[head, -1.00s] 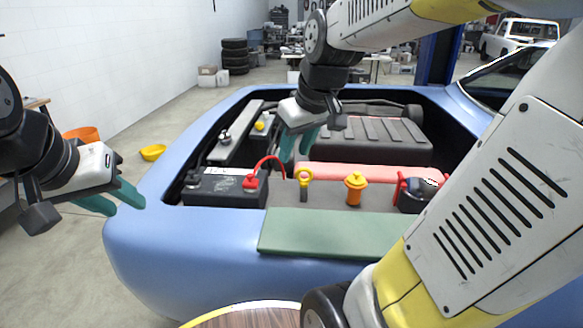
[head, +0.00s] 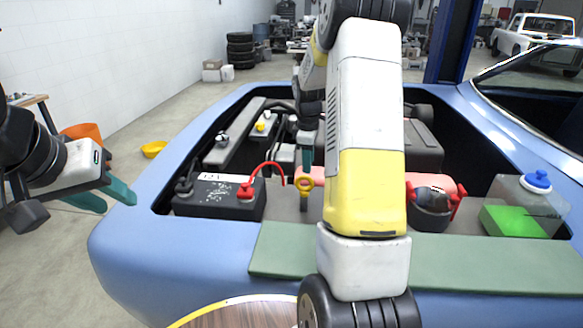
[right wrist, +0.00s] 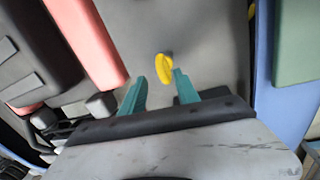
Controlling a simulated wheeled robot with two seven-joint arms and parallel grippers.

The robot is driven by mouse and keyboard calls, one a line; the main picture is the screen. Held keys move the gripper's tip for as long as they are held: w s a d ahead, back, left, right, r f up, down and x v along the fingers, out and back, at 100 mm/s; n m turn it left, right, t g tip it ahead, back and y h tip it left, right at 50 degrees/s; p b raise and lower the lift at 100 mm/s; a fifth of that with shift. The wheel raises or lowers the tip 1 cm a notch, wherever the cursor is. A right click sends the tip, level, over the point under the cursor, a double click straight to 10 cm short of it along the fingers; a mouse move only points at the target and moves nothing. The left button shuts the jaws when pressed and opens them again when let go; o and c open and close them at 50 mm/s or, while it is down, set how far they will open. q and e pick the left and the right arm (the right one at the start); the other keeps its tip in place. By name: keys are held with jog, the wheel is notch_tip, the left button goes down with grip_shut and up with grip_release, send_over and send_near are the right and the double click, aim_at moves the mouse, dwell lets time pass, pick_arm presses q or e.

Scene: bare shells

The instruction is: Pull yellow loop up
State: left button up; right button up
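The yellow loop (head: 304,184) stands upright on a dark stem in the engine bay, just right of the battery's red cable. In the right wrist view the yellow loop (right wrist: 163,68) appears near and between the two teal fingertips, slightly beyond them. My right gripper (right wrist: 160,78) is open, with a gap on both sides of the loop. In the head view my right arm hides most of that gripper; one teal finger (head: 306,147) shows above the loop. My left gripper (head: 118,201) is open and empty, left of the blue car body.
A black battery (head: 218,197) with a red cable (head: 268,166) sits left of the loop. A dark round part with red handles (head: 432,199) and a clear tank with green liquid (head: 525,207) are to the right. A green panel (head: 480,258) lies along the front edge.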

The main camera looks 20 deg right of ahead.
aim_at(308, 177)
jog(key=f, duration=0.6)
jog(key=shift+w+d, duration=0.25)
jog(key=shift+w, duration=0.1)
jog(key=shift+r, duration=0.1)
grip_shut()
dwell(0.9)
